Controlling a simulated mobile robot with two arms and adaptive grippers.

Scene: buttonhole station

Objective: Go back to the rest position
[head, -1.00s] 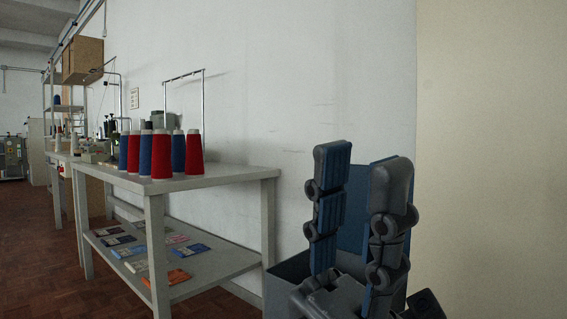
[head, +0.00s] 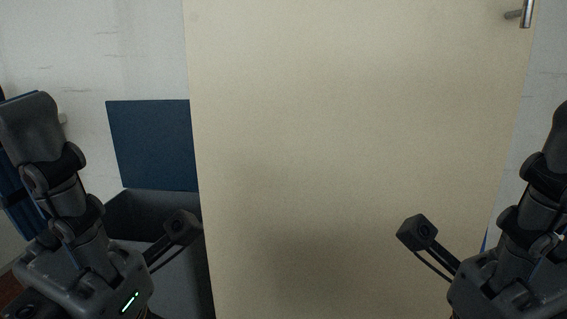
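My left gripper (head: 28,112) stands at the left edge in the head view, fingers pointing up. My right gripper (head: 556,130) is at the right edge, also pointing up. Only one of its fingers shows clearly; the rest is cut off, so its opening cannot be told.
A cream door (head: 345,130) with a metal handle (head: 526,14) fills the middle. A grey bin (head: 130,206) with a raised dark blue lid (head: 153,145) stands left of the door, partly behind my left gripper. White wall (head: 100,50) shows at the left.

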